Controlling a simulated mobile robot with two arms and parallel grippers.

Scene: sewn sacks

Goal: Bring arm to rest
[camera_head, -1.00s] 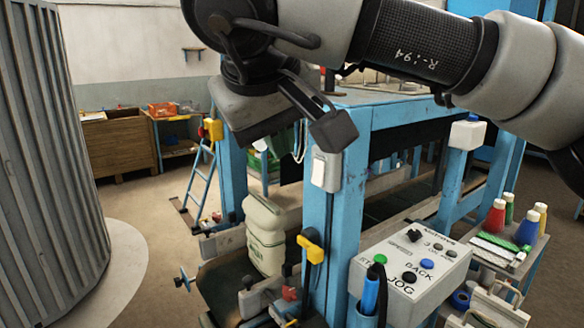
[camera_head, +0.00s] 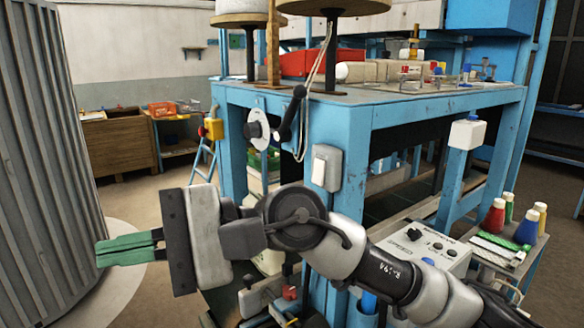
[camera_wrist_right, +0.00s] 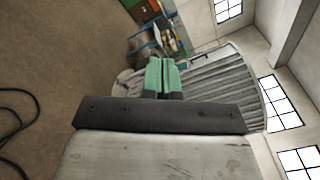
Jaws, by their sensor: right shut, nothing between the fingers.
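My right arm reaches in from the lower right in the head view, with its right gripper (camera_head: 128,249) pointing left. The green fingers are together with nothing between them. They are in front of the grey corrugated cylinder, apart from the blue machine frame (camera_head: 345,190). In the right wrist view the green fingers (camera_wrist_right: 161,74) also lie side by side, with the corrugated cylinder (camera_wrist_right: 215,82) behind them. My arm hides part of the control box (camera_head: 425,245) and most of the sack behind it. My left gripper is in neither view.
The grey corrugated cylinder (camera_head: 45,150) stands at the left. A side tray with several coloured bottles (camera_head: 527,228) is at the right. A wooden cabinet (camera_head: 118,145) stands at the back left. Open floor (camera_head: 165,205) lies between the cylinder and the machine. A black cable (camera_wrist_right: 18,120) lies on the floor.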

